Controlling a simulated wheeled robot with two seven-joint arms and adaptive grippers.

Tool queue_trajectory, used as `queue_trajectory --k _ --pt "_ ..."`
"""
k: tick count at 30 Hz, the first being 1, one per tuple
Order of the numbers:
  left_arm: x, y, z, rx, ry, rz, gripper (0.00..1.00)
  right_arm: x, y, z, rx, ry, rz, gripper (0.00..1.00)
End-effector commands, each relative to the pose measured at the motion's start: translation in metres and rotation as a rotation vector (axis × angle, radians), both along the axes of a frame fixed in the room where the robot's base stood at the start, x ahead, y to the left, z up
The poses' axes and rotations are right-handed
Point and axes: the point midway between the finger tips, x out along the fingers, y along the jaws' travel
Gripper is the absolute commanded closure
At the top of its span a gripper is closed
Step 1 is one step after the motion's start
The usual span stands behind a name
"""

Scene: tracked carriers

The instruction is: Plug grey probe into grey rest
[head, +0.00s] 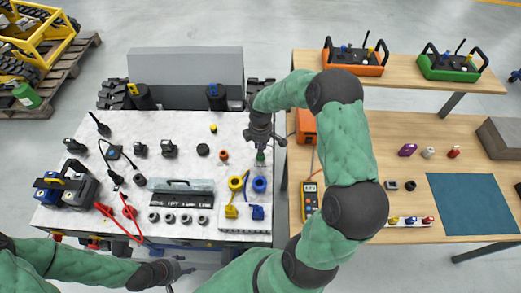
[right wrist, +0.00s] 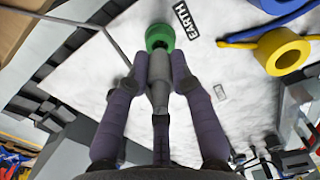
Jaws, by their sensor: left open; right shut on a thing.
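My right gripper (head: 261,145) points down over the right side of the white tabletop. In the right wrist view its fingers (right wrist: 159,62) are shut on a grey probe (right wrist: 158,82). The probe's far end meets a green round piece (right wrist: 160,37) beside the EARTH label; I cannot tell whether it is inside it or only in front of it. The green piece also shows below the gripper in the head view (head: 261,157). I cannot single out the grey rest with certainty. My left gripper (head: 177,268) is open and empty at the front edge, away from the probe.
A yellow ring (head: 236,183) and a blue ring (head: 260,184) stand just in front of the right gripper. A grey case (head: 180,192) and several dark rings lie left of them. An orange box (head: 306,126) and a yellow meter (head: 310,201) stand close on the right.

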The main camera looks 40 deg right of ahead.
Motion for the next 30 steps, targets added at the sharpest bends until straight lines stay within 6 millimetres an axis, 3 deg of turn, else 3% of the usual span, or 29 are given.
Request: queue_trajectory --k 16,30 --pt "0.0 0.0 0.006 0.0 0.0 0.0 0.49 0.0 0.0 0.007 0.0 0.0 0.0 1.0" --pt "0.0 0.0 0.03 0.0 0.0 0.0 0.49 0.001 0.0 0.039 0.0 -0.001 0.0 1.0"
